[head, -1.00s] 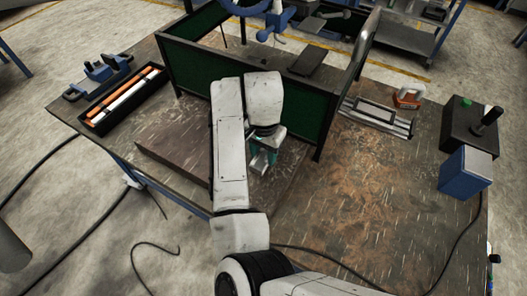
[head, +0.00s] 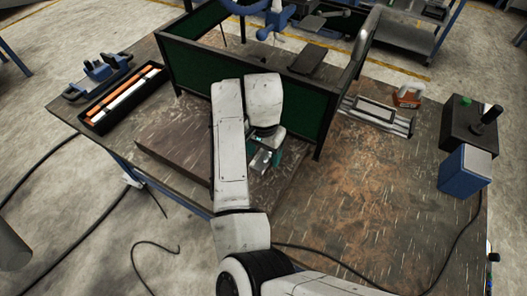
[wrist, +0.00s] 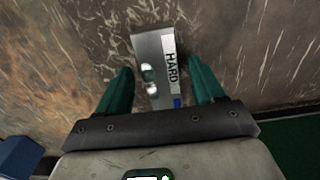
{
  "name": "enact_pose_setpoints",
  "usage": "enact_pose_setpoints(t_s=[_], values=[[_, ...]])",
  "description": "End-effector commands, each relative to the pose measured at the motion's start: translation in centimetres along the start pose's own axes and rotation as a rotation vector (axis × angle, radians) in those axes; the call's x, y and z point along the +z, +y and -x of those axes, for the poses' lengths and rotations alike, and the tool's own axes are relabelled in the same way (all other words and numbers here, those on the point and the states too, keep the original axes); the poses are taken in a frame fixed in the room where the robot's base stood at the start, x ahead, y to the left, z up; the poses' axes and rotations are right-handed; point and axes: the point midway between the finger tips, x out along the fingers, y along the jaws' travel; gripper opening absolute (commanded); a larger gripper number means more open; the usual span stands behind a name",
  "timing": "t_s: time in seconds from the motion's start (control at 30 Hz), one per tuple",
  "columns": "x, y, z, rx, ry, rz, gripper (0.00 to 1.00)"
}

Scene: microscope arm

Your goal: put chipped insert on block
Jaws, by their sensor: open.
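A grey metal block (wrist: 146,52) lies on the brown scratched surface in the wrist view. In the head view my gripper (head: 263,158) is low over the slab, partly hidden by my arm. I cannot identify a chipped insert.
A dark slab (head: 172,141) lies under my arm on the worn table (head: 350,215). Green panels (head: 300,98) stand behind my gripper. A tray with orange and white bars (head: 122,100) is at left. A blue box (head: 465,172) is at right. The table's right middle is clear.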

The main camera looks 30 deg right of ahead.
Motion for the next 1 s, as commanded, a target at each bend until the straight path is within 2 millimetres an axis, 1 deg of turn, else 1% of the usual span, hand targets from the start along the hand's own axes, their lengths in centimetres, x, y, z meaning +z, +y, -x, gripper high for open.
enact_pose_setpoints(t_s=[0.17,0.43,0.5,0.6,0.8,1.0], values=[[-0.1,-0.1,2.0,-0.003,0.002,-0.001,0.68],[-0.1,-0.1,7.5,-0.005,0.002,-0.001,0.68],[0.1,-0.2,9.3,-0.006,-0.002,-0.001,0.68],[0.1,-0.1,10.6,-0.004,-0.001,-0.001,0.68],[0.0,0.0,12.0,-0.001,0.0,0.0,0.68],[0.0,0.0,12.1,0.0,0.0,0.001,0.68]])
